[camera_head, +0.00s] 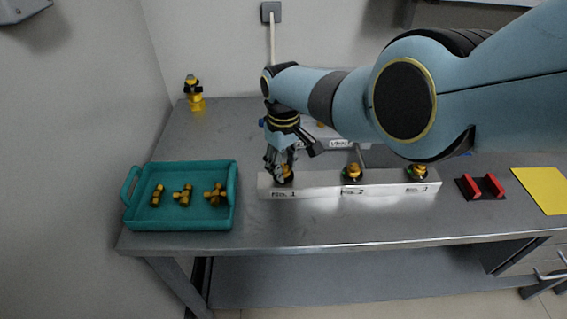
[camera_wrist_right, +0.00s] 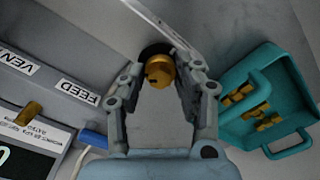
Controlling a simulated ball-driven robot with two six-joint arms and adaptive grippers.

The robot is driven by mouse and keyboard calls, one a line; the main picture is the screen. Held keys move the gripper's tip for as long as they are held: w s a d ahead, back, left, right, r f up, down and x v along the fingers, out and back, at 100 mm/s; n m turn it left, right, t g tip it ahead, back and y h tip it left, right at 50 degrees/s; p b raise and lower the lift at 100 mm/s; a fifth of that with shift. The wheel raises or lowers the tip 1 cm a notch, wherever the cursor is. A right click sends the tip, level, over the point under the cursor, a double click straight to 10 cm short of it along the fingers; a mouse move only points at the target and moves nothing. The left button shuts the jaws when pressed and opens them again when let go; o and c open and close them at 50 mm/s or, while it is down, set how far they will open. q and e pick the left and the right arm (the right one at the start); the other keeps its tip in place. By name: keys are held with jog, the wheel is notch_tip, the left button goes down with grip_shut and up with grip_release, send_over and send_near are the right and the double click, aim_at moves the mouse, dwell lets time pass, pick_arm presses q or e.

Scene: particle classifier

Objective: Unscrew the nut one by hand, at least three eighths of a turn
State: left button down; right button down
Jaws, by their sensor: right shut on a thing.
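Nut one, brass-coloured, sits at the No. 1 position (camera_head: 287,180) at the left end of the pale metal bar (camera_head: 318,181). My right gripper (camera_head: 281,172) points down over it, and its fingers partly hide it in the head view. In the right wrist view, nut one (camera_wrist_right: 160,71) lies between the two fingertips, which are shut on it. A dark round opening or ring shows behind it. The No. 2 fitting (camera_head: 352,172) and No. 3 fitting (camera_head: 417,171) stand on the same bar, each with a brass top. My left gripper is not in view.
A teal tray (camera_head: 180,222) with 3 brass fittings stands at the left. A yellow and black object (camera_head: 194,92) stands at the back left. A red and black holder (camera_head: 481,188) and a yellow sheet (camera_head: 541,190) lie at the right. The bench front is clear.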

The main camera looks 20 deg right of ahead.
jog(key=n, duration=0.5)
jog(key=shift+s+f+n, duration=0.25)
jog(key=shift+f+n, duration=0.05)
dwell(0.4)
jog(key=c, duration=0.9)
grip_release()
jog(key=shift+w, duration=0.1)
jog(key=shift+r, duration=0.1)
jog(key=shift+w+r, duration=0.1)
jog(key=shift+w+r, duration=0.1)
jog(key=shift+r, duration=0.45)
notch_tip(320, 180, up, 11)
jog(key=shift+f, duration=0.15)
